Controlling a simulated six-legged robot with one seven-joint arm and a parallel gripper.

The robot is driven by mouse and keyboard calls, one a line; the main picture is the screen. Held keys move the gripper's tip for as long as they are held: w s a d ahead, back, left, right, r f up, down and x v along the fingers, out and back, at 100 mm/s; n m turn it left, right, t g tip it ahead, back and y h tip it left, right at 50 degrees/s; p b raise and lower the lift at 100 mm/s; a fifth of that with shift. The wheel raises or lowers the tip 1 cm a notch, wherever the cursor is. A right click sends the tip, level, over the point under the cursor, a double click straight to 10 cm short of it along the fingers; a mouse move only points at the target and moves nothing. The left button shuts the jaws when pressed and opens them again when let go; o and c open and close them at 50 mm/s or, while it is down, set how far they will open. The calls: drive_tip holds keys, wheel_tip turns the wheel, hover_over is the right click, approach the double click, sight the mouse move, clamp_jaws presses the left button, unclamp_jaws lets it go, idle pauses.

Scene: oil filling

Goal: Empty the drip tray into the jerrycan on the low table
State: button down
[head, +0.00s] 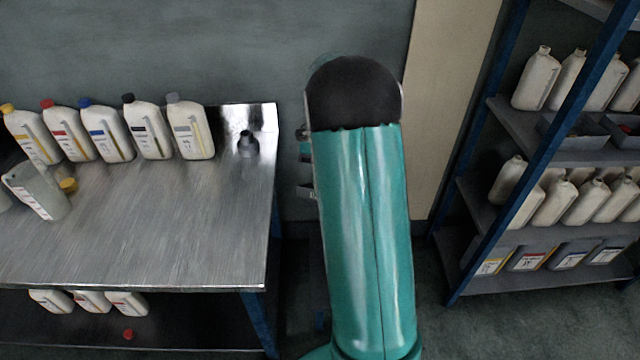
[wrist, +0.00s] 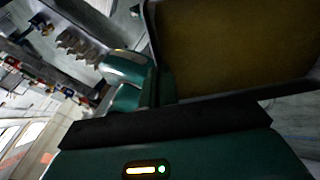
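In the wrist view the drip tray (wrist: 262,91) fills the upper right, close up, with a dark rim around a brown, oil-coloured surface (wrist: 235,45). My gripper (wrist: 168,100) is at the tray's near edge and appears shut on it; the contact itself is mostly hidden. The tray appears raised, with the room showing tilted behind it. In the head view my arm rises in the middle and hides its own end, so neither gripper nor tray shows there. I cannot make out the jerrycan or the low table in either view.
A metal workbench (head: 150,230) stands at left, with several white bottles (head: 110,130), a grey jug (head: 38,190) and a small dark container (head: 248,144). A blue-framed shelf (head: 470,205) with bottles stands at right.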

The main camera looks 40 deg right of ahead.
drive_tip(key=shift+w+d+r, duration=0.1)
drive_tip(key=shift+r, duration=0.05)
drive_tip(key=shift+g+y, duration=0.8)
drive_tip(key=shift+v, duration=2.1)
idle(0.7)
